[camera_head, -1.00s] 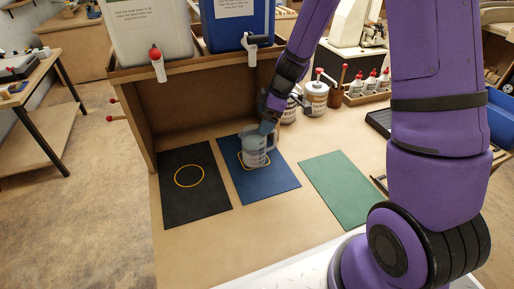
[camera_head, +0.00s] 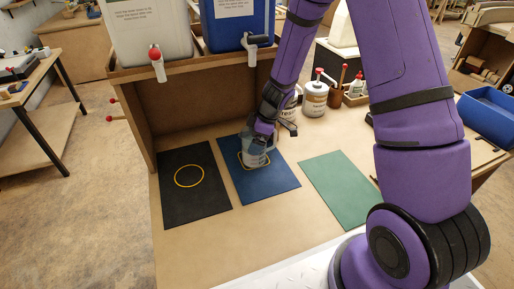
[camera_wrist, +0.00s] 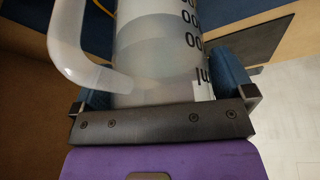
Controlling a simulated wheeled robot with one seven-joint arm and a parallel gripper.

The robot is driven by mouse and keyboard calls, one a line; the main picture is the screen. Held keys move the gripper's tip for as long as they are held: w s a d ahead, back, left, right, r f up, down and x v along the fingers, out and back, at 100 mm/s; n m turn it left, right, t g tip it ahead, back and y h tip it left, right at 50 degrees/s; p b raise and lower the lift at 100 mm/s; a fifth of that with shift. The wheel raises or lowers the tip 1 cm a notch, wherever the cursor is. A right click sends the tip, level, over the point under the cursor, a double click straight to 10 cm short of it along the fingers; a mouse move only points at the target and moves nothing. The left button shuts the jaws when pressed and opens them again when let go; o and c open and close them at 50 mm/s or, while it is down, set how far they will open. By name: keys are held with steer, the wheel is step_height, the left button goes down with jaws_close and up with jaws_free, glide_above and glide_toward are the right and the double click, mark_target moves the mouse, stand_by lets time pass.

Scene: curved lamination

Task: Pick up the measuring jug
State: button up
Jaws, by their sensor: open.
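The measuring jug (camera_head: 252,158) is translucent and stands on the blue mat (camera_head: 268,191), inside a yellow outline. In the wrist view the jug (camera_wrist: 160,50) fills the middle, with dark printed marks on its right side and its handle (camera_wrist: 65,40) curving out to the left. My gripper (camera_head: 262,138) is at the jug from above and behind, hiding part of it. In the wrist view my gripper (camera_wrist: 165,88) is open, with one blue finger on each side of the jug's body. I cannot tell whether either finger touches it.
A black mat (camera_head: 192,205) with an empty yellow ring lies to the left, and a green mat (camera_head: 338,184) to the right. White (camera_head: 140,30) and blue (camera_head: 215,25) containers with taps stand on a shelf above. A pump bottle (camera_head: 314,98) stands behind my arm.

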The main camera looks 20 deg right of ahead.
steer(key=c, duration=1.1)
steer(key=shift+o, duration=0.2)
steer(key=shift+r, duration=0.2)
